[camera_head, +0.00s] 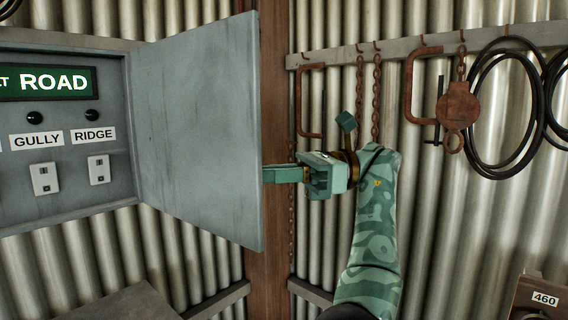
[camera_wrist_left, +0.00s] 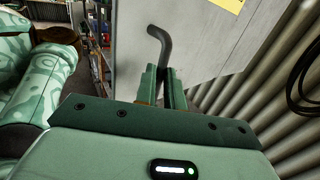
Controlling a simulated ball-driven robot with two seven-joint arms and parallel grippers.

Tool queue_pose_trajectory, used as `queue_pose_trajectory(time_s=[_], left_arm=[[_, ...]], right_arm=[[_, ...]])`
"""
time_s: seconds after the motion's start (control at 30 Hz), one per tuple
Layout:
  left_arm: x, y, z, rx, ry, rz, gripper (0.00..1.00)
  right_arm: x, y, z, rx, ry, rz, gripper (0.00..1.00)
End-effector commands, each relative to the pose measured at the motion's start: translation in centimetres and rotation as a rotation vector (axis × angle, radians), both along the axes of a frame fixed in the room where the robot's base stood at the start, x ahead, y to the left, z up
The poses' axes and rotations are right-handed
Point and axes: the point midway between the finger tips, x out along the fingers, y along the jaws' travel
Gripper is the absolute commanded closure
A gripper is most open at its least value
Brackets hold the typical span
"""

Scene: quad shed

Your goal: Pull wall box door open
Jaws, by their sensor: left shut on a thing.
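The wall box (camera_head: 65,55) is on the left in the head view, its inside showing. Its grey door (camera_head: 200,120) stands swung wide open, hinged at the box's right side. My left gripper (camera_head: 285,174) reaches behind the door's free edge from the right, its fingertips hidden there. In the left wrist view, the left gripper (camera_wrist_left: 165,76) is shut on the dark bent door handle (camera_wrist_left: 160,42), which stands out from the door's outer face (camera_wrist_left: 205,40). The handle is hidden in the head view. My right gripper is not in view.
Inside the box are a ROAD sign (camera_head: 52,82), labels and switches (camera_head: 99,169). A wooden post (camera_head: 272,235) stands behind the door edge. Chains (camera_head: 376,95), rusty clamps (camera_head: 410,90) and black cable coils (camera_head: 500,110) hang on the corrugated wall to the right.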

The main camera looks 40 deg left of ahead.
Motion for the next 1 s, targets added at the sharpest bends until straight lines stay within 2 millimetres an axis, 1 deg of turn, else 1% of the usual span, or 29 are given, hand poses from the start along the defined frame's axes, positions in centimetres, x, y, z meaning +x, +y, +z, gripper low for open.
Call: queue_pose_trajectory(time_s=[0.03,0.53,0.57,0.6,0.63,0.73,0.9,1.0], left_arm=[[0.0,0.5,-0.3,-0.015,-0.009,0.01,1.0],[0.0,0.7,-0.6,-0.017,-0.01,0.03,1.0],[0.0,0.7,-0.6,-0.017,-0.01,0.03,0.87],[0.0,0.7,-0.6,-0.016,-0.009,0.03,0.76],[0.0,0.6,-0.6,-0.016,-0.008,0.03,0.67],[0.0,0.5,-0.5,-0.012,-0.007,0.029,0.67],[0.0,0.5,-0.4,-0.01,-0.006,0.028,0.67],[0.0,0.4,-0.4,-0.01,-0.005,0.027,0.67]], right_arm=[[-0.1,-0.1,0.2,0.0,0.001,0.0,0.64],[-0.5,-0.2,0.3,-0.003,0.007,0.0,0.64],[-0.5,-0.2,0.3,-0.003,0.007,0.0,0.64],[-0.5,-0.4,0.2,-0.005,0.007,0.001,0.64],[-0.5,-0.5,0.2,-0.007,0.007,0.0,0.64],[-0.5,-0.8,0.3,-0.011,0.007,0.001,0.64],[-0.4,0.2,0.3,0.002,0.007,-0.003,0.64],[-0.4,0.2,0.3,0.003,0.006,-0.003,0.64]])
